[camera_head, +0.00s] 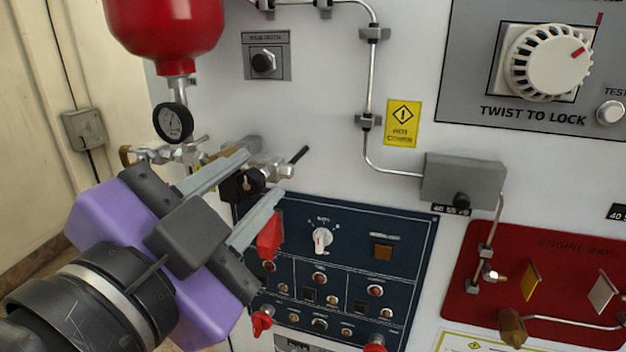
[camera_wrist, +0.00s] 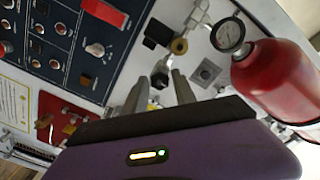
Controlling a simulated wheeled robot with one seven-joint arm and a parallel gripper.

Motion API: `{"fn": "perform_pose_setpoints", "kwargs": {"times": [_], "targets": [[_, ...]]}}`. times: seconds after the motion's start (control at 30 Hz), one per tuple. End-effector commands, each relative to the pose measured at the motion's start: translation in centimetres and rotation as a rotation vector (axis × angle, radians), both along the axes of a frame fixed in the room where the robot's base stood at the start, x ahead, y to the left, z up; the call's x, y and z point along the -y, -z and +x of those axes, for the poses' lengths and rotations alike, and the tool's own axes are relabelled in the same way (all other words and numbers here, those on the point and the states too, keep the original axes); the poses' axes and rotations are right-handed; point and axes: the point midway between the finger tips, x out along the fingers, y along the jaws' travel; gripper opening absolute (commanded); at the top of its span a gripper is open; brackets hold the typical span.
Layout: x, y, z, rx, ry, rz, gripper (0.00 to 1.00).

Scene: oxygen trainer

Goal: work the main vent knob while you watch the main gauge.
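A small round gauge (camera_head: 172,122) with a black rim and white face hangs under a red tank (camera_head: 165,25). The gauge also shows in the wrist view (camera_wrist: 228,34); its needle is too small to read surely. Below it runs a row of metal valve fittings (camera_head: 160,153). My gripper (camera_head: 264,172) points at the fittings with its two grey fingers apart. In the wrist view, a dark knob (camera_wrist: 160,73) lies between the fingertips. No label shows which is the main vent knob.
A dark blue switch panel (camera_head: 400,235) sits right of and below my gripper, with red guards close to the fingers. A large white dial (camera_head: 550,62) is at upper right.

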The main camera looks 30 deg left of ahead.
Motion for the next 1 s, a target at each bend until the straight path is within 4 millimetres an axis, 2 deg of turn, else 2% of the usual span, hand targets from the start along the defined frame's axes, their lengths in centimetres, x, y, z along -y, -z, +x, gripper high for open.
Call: {"fn": "perform_pose_setpoints", "kwargs": {"times": [0.3, 0.5, 1.0], "targets": [[1.1, 0.1, -4.8, 0.001, -0.004, 0.002, 0.33], [1.6, 0.1, -6.8, 0.000, -0.002, 0.002, 0.33], [1.8, 0.0, -7.2, 0.000, 0.000, 0.001, 0.33]]}}
